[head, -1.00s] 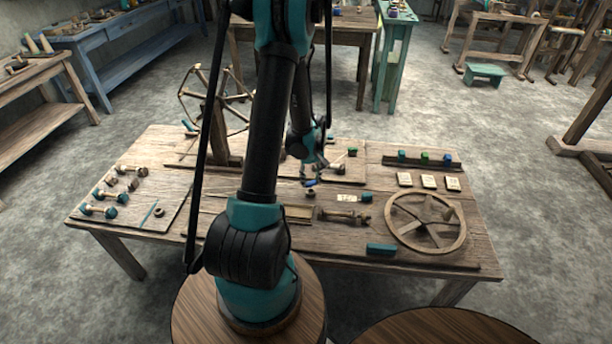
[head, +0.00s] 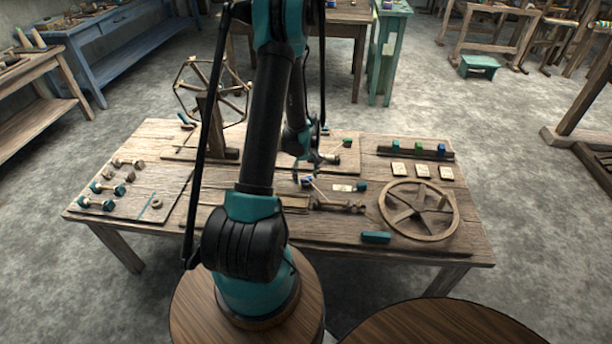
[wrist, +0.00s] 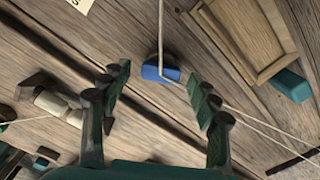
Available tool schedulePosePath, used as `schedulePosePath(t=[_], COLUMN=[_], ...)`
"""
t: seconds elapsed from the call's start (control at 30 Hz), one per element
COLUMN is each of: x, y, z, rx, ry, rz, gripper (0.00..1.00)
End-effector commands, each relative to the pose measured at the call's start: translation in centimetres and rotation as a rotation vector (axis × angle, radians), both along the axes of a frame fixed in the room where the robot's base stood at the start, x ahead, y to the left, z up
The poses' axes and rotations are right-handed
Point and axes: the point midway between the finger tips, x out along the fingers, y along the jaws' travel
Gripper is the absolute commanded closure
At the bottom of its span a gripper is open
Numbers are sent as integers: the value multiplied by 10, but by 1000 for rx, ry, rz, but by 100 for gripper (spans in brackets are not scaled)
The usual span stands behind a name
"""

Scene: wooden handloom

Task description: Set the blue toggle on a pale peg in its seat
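The blue toggle (wrist: 160,73) lies near the middle of the wrist view, just beyond and between my fingertips. A thin pale strand or rod runs up from it, and another pale line leads away to the lower right. My gripper (wrist: 160,78) is open, its two dark green fingers apart on either side, with a visible gap to the toggle. In the head view the toggle (head: 308,182) is a small blue spot on the table, beside my gripper (head: 300,172). I cannot make out which piece is the pale peg, or the seat.
A pale-and-dark turned piece (wrist: 55,105) lies left in the wrist view; a wooden frame (wrist: 240,40) and teal block (wrist: 292,86) are right. On the table (head: 235,225) stand a spoked wheel (head: 420,210), a reel (head: 212,95) and a rack of coloured blocks (head: 415,150).

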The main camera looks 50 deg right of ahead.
Motion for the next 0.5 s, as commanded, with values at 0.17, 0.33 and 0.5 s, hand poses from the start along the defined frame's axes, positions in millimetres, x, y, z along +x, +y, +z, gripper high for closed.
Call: schedulePosePath(t=[0.17,0.33,0.5], x=[0,0,0], y=[0,0,0], z=[0,3,20], rx=[0,0,0], ry=[0,0,0], rz=[0,0,0], gripper=[37,37,37])
